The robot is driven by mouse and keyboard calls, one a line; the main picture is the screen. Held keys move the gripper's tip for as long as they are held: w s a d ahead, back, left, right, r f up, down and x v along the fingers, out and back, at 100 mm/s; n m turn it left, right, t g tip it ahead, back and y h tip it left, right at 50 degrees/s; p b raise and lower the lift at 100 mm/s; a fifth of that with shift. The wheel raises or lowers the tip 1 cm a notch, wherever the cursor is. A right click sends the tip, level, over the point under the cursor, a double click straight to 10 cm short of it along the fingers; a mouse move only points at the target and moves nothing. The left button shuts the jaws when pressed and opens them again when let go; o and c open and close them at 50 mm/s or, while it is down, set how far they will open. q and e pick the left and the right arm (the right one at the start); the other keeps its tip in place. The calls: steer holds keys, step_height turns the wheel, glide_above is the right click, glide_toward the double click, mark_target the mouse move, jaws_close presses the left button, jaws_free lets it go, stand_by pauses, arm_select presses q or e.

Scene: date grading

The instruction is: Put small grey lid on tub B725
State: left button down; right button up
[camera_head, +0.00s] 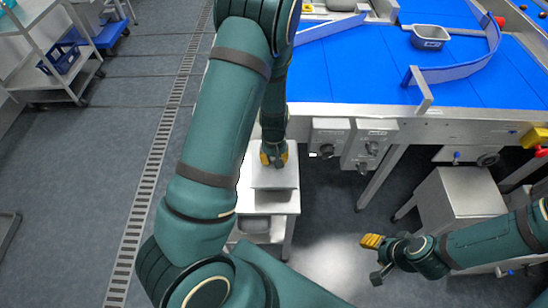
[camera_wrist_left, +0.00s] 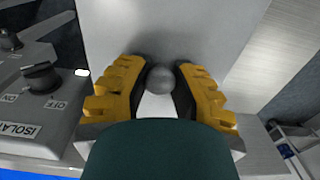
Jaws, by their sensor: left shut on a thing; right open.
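A grey tub (camera_head: 428,43) with a blue label stands on the blue conveyor belt at the upper right in the head view; the label is too small to read. My left gripper (camera_head: 273,158) is low over a small stand, shut on the round grey knob (camera_wrist_left: 160,78) of the grey lid (camera_head: 275,178). In the left wrist view the lid's flat plate (camera_wrist_left: 165,30) spreads out below the yellow fingers. I cannot tell whether the lid is clear of the stand. My right gripper (camera_head: 375,260) is open and empty above the floor, far from the tub.
The white stand (camera_head: 283,207) is in front of the conveyor. Control boxes with knobs (camera_head: 330,140) are on the conveyor's front, beside my left gripper. A blue curved guide (camera_head: 460,73) and a metal rail edge the belt near the tub. A steel cabinet (camera_head: 455,195) stands at the right.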

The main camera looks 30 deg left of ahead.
arm_select(q)
steer(key=shift+f, duration=0.1)
steer(key=shift+c, duration=1.5)
jaws_free()
step_height(320, 180, up, 4)
steer(key=p, duration=0.3)
steer(key=shift+f, duration=0.2)
steer(key=shift+r+p, duration=1.55)
steer(key=shift+r, duration=0.2)
